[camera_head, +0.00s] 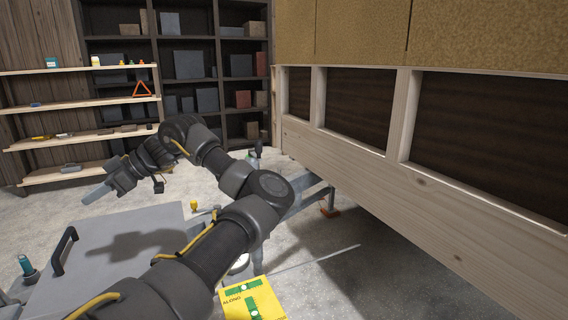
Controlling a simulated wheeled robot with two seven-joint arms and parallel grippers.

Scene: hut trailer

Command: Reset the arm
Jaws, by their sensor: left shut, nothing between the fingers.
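My left arm comes in from the bottom left, rises to a bent elbow near the middle, and folds back to the left. Its gripper (95,193) points left, above the far left edge of a grey flat surface (130,235). The pale fingers are together with nothing between them. The arm hangs free and touches nothing that I can see. My right gripper is out of the picture.
The grey surface has a black handle (64,251). A teal-capped item (27,268) stands at left, and a yellow level card (250,300) lies at the bottom. Shelves (85,103) stand behind. The wooden trailer wall (350,160) fills the right. Concrete floor (370,275) is open below it.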

